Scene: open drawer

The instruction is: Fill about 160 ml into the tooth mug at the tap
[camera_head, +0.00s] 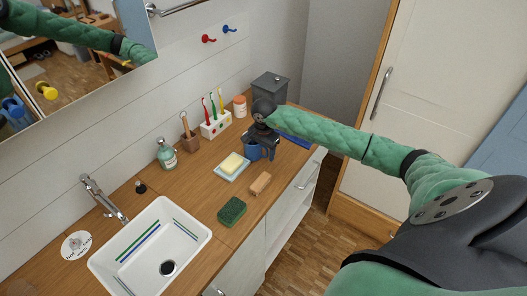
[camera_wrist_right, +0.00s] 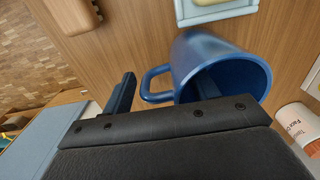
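The blue tooth mug (camera_head: 254,152) stands on the wooden counter, partly hidden by my right gripper (camera_head: 263,140). In the right wrist view the mug (camera_wrist_right: 232,62) shows its open rim and its handle (camera_wrist_right: 150,88) at left. The right gripper (camera_wrist_right: 163,92) is open: one dark finger is left of the handle, the other shows at the mug's opening, with the handle between them. I cannot tell whether either touches the mug. The tap (camera_head: 103,198) stands behind the white sink (camera_head: 186,247) at the left. My left gripper is not in view.
A soap dish (camera_head: 222,172) with yellow soap, a wooden brush (camera_head: 260,184) and a green sponge (camera_head: 232,211) lie between mug and sink. A toothbrush holder (camera_head: 216,128), soap bottle (camera_head: 167,155) and grey bin (camera_head: 270,87) stand along the wall.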

